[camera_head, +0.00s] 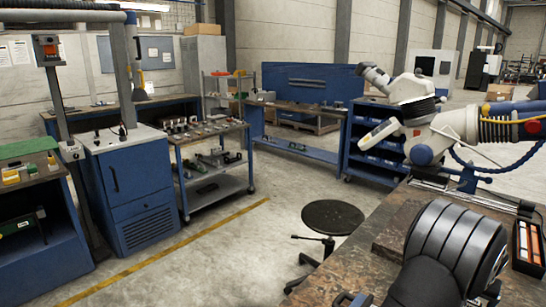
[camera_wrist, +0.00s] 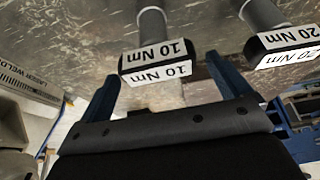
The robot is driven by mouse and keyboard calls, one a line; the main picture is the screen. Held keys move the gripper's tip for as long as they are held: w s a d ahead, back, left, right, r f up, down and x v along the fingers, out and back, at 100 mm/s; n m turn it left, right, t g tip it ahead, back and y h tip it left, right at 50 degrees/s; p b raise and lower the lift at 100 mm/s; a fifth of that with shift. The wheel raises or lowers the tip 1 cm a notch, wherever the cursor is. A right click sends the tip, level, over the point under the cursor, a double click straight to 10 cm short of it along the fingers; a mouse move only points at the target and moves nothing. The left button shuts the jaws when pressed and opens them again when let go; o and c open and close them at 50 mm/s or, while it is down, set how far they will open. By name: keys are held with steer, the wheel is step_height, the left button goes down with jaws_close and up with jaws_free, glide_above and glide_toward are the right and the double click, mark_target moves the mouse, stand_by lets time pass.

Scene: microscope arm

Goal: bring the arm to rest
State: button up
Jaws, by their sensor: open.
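My gripper (camera_wrist: 163,70) shows in the wrist view as two blue fingers standing wide apart on a dark bar. The fingers are open, with nothing clamped between them. A dark tool labelled 10 Nm (camera_wrist: 158,63) appears between the fingertips. I see no contact, but cannot tell its distance. A second tool labelled 20 Nm (camera_wrist: 285,46) is to the right, beyond the right finger. In the head view my black arm fills the lower right above the brown worktop (camera_head: 385,205). A small blue part at the bottom edge there may be the gripper.
A white microscope arm (camera_head: 440,125) stands at the worktop's back right. A black case (camera_head: 530,245) with orange and white items lies at the right edge. A round stool (camera_head: 333,217) stands left of the worktop. The floor beyond it is mostly clear, with a cart (camera_head: 215,188) farther left.

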step_height(320, 180, down, 2)
steer(key=shift+f, duration=0.1)
steer(key=v, duration=1.2)
steer(key=x, duration=1.2)
steer(key=shift+f, duration=0.45)
step_height(320, 180, up, 5)
steer(key=shift+f, duration=0.2)
steer(key=s+r, duration=0.8)
steer(key=s, duration=0.3)
steer(key=w+a, duration=0.5)
steer(key=a, duration=0.6)
steer(key=w+a+n, duration=0.1)
steer(key=w+a, duration=0.4)
steer(key=a, duration=0.7)
steer(key=shift+w, duration=0.2)
steer(key=shift+f, duration=0.1)
